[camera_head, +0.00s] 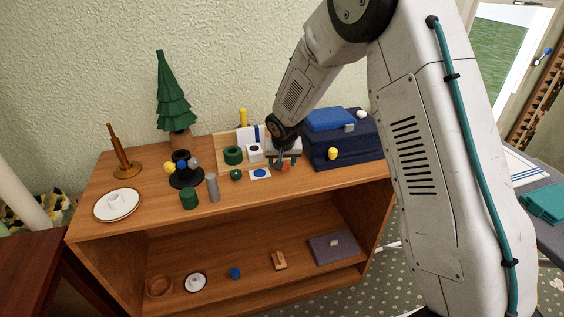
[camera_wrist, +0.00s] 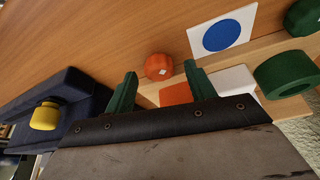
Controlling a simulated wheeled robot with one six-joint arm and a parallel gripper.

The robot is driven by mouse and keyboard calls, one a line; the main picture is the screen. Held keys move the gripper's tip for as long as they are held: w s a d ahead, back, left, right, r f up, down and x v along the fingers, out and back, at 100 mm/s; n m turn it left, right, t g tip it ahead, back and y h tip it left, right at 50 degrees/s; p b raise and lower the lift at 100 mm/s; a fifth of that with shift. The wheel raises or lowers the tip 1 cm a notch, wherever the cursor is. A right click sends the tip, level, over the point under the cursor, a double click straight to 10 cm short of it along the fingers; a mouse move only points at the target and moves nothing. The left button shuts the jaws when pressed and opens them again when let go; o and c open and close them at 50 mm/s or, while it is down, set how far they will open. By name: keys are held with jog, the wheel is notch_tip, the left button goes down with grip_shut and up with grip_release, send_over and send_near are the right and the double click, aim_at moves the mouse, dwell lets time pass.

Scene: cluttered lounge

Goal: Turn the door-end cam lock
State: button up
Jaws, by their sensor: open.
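An orange-red faceted knob (camera_wrist: 158,67) with a small white mark is on the front of a low wooden stand, right of the blue-dot card (camera_head: 260,173) in the head view. It looks like the cam lock at the door side. A similar green knob (camera_head: 237,174) is on the card's other side; it also shows in the wrist view (camera_wrist: 303,16). My gripper (camera_head: 286,160) points down over the stand. In the wrist view its green fingers (camera_wrist: 160,72) are open and apart, with the orange knob between or just beyond their tips. Contact cannot be told.
A navy case (camera_head: 355,145) with a yellow knob (camera_head: 333,153) stands close on the right. A green ring (camera_head: 233,155) and white block (camera_head: 254,152) stand on the stand. A grey cylinder (camera_head: 212,187) and green cylinder (camera_head: 189,198) are to the left. The front shelf-top (camera_head: 300,183) is clear.

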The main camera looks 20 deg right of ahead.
jog(key=shift+w+f, duration=0.1)
jog(key=shift+f, duration=0.05)
jog(key=c, duration=1)
jog(key=shift+d+n, duration=0.1)
jog(key=shift+n, duration=0.3)
jog(key=shift+d+n+y, duration=0.1)
jog(key=shift+n+y, duration=0.45)
jog(key=shift+n, duration=0.7)
jog(key=shift+d+n+y, duration=0.1)
jog(key=shift+n+y, duration=0.45)
jog(key=shift+n, duration=0.7)
